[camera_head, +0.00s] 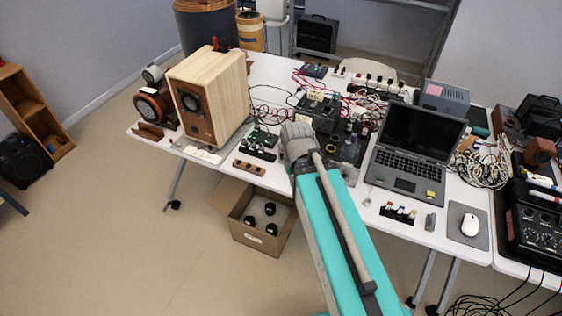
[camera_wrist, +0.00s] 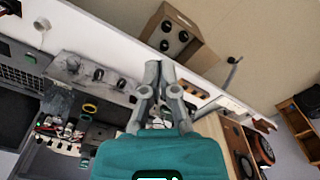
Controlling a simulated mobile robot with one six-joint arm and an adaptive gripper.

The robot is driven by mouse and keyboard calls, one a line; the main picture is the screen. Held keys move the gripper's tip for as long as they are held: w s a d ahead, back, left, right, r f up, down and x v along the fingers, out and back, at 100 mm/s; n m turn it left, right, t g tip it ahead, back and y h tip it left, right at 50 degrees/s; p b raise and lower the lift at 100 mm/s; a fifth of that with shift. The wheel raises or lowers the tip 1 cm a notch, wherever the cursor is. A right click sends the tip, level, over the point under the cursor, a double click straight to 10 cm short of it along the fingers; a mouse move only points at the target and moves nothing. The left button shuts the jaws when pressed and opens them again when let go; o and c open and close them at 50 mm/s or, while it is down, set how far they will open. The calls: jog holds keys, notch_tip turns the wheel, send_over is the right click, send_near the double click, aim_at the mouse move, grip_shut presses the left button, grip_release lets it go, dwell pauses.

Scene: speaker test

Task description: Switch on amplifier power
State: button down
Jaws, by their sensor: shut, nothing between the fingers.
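My gripper (camera_wrist: 159,70) is shut and empty in the wrist view, its fingertips close together over the white table's front edge. In the head view my arm's end hides the fingertips. A grey unit with black knobs on its front, possibly the amplifier (camera_wrist: 88,72), sits beside the fingers to the left in the wrist view. In the head view it is mostly hidden behind my arm, with a grey part (camera_head: 350,173) showing. I cannot make out a power switch or its position.
A laptop (camera_head: 405,155) stands right of my arm, and a wooden speaker (camera_head: 235,90) stands left. Boards and cables crowd the table's middle. A cardboard box (camera_head: 246,230) is on the floor below. A black unit with knobs (camera_head: 540,235) is at far right.

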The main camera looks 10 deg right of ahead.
jog(key=shift+d, duration=0.25)
jog(key=shift+f, duration=0.1)
jog(key=w+d+f+n+t+h+b, duration=0.1)
jog(key=w+d+f+t+h+b, duration=0.25)
jog(key=f+b, duration=0.6)
jog(key=w+d+f+n+t+h+b, duration=0.15)
jog(key=w+f+h+b, duration=0.45)
jog(key=b, duration=0.7)
jog(key=shift+w+a+f+n+t+h+b, duration=0.4)
jog(key=shift+w+a+f+n+t+b, duration=1.25)
jog(key=shift+b, duration=2.2)
jog(key=shift+w+a+f+n+t+h+b, duration=0.35)
jog(key=shift+w+a+f+n+t+b, duration=1.3)
jog(key=shift+b, duration=2.2)
jog(key=shift+w+a+f+n+t+h+b, duration=0.4)
jog(key=shift+w+a+f+n+t+b, duration=0.55)
jog(key=shift+a+t+b, duration=2.15)
jog(key=shift+w+d+f+g+b, duration=0.1)
jog(key=shift+d+g+b, duration=0.2)
jog(key=shift+g, duration=0.25)
jog(key=shift+w+d+g+b, duration=0.1)
jog(key=shift+d+g+b, duration=0.1)
jog(key=shift+g+b, duration=0.3)
